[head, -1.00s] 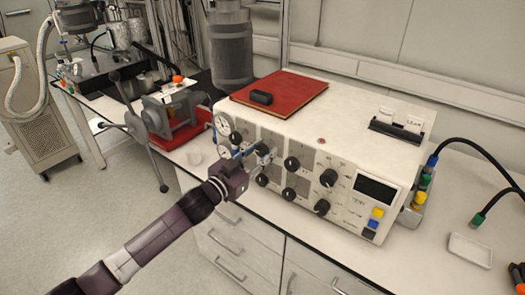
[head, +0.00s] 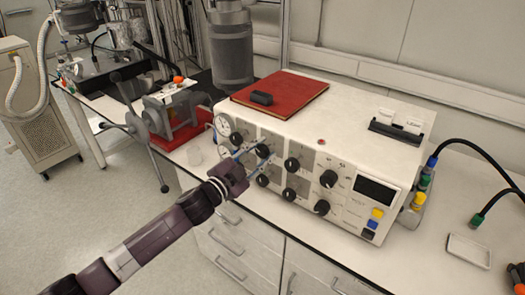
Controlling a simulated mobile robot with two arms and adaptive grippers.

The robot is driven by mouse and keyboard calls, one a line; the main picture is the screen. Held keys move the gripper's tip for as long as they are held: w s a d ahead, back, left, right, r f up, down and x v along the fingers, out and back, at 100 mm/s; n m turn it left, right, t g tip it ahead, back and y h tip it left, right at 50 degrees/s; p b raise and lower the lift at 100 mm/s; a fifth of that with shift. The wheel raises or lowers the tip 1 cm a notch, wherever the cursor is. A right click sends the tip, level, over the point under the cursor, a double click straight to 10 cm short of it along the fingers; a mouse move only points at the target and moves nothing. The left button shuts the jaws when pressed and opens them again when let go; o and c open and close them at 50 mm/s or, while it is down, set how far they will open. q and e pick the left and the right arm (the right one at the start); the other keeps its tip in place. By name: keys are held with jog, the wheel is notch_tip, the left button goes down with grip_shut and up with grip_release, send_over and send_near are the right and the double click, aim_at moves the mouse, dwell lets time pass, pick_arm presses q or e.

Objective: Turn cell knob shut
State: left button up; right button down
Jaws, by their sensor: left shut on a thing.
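The white control cell (head: 340,130) stands on the bench, its front panel carrying several black knobs and a round gauge. My left gripper (head: 262,157) reaches in from the lower left to the panel's left part. Its thin bluish fingers lie on either side of the upper left black knob (head: 262,150) and are shut on it. The fingers partly cover the panel around this knob. Any marking for its turned position is too small to read. My right gripper is not in view.
Other black knobs sit close by, such as the upper middle one (head: 292,164) and the right one (head: 328,179). A red book (head: 290,92) with a small black object lies on top of the cell. A white tray (head: 469,250) lies at the right.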

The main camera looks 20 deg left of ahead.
pick_arm(q)
jog(key=m, duration=0.5)
jog(key=shift+m, duration=0.3)
jog(key=m, duration=0.5)
jog(key=shift+r, duration=0.1)
dwell(0.3)
jog(key=o, duration=1.2)
jog(key=v, duration=1.2)
